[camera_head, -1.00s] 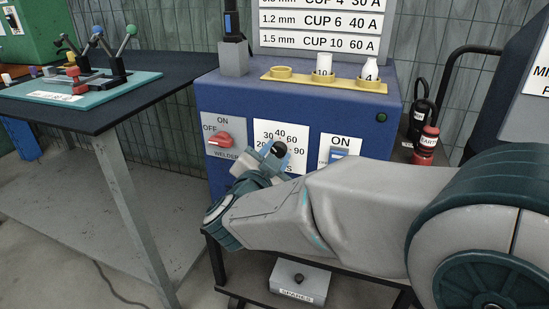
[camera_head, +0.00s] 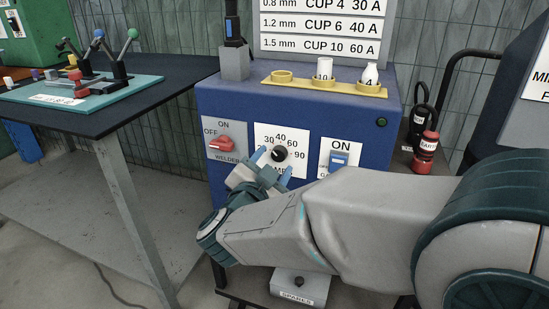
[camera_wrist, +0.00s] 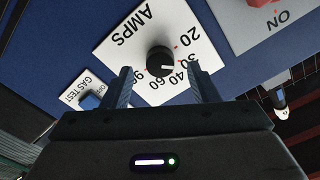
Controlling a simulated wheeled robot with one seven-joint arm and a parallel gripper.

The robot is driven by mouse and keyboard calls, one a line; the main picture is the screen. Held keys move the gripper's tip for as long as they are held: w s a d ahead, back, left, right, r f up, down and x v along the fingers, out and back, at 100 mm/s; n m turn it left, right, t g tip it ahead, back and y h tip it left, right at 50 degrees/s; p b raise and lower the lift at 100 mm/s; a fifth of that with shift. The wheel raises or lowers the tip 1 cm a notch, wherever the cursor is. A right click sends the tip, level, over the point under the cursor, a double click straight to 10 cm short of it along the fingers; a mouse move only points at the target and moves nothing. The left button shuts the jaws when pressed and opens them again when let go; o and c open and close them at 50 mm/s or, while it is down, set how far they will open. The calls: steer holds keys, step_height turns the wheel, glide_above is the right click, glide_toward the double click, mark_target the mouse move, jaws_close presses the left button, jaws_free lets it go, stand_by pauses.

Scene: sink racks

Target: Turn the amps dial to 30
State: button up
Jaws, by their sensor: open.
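The amps dial (camera_head: 279,154) is a round black knob on a white scale plate on the blue welder's front. In the wrist view the dial (camera_wrist: 160,62) has a white mark pointing right, roughly at the 30, which a finger partly covers. My gripper (camera_head: 273,168) is open in front of the plate, just below and short of the knob. In the wrist view my gripper's blue fingers (camera_wrist: 160,84) stand wide on either side of the knob's line, apart from it and holding nothing.
The red welder switch (camera_head: 219,143) is left of the plate, and the blue gas test switch (camera_head: 339,159) is right of it. A yellow cup rack (camera_head: 300,82) sits on top. A spares box (camera_head: 299,285) is below my arm.

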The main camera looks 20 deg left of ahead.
steer(key=s+p, duration=0.2)
steer(key=s, duration=0.9)
steer(key=shift+s+a+p, duration=0.3)
steer(key=shift+s+a, duration=0.05)
steer(key=shift+a, duration=0.1)
steer(key=shift+r, duration=0.1)
